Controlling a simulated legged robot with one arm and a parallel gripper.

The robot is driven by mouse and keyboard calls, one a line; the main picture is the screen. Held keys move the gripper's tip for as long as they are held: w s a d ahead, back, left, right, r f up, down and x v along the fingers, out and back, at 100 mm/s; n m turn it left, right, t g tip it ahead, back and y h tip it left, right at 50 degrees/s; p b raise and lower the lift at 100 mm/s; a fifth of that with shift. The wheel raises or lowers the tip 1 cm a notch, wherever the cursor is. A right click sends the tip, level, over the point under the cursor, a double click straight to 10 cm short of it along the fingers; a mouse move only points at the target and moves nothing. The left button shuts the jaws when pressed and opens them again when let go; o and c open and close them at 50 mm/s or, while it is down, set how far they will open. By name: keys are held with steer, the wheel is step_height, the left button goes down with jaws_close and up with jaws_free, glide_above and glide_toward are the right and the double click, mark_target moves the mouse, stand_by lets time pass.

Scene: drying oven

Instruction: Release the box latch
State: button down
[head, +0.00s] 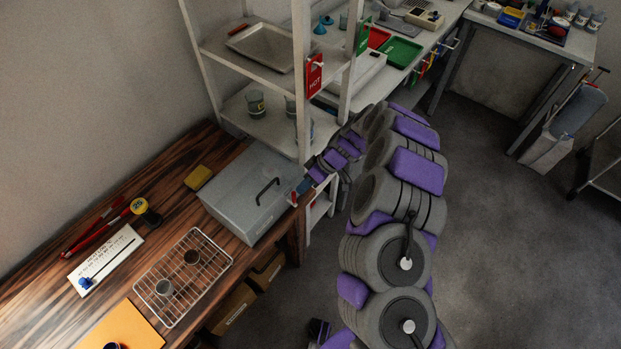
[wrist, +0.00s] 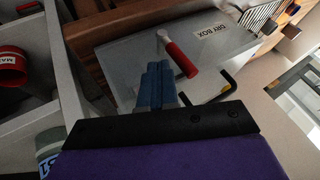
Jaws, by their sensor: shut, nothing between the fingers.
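The grey dry box (head: 243,197) sits shut on the wooden bench in the head view, with a black handle (head: 267,189) on its lid. In the wrist view the box (wrist: 130,62) shows a "DRY BOX" label (wrist: 212,29) and a red-gripped latch lever (wrist: 181,59) with a metal end. My gripper (wrist: 157,70) is shut and empty, its blue fingers just left of and below the red lever. Whether they touch it I cannot tell.
A white shelf unit (head: 303,80) stands right behind the box, close to my arm. A wire rack (head: 183,277) with small cups, a yellow block (head: 198,177) and a white ruled board (head: 105,259) lie on the bench.

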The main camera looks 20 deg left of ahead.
steer(key=shift+s+a, duration=0.15)
steer(key=shift+s, duration=0.25)
steer(key=shift+s+a+t, duration=0.1)
steer(key=shift+s+t, duration=0.1)
steer(key=shift+t, duration=0.1)
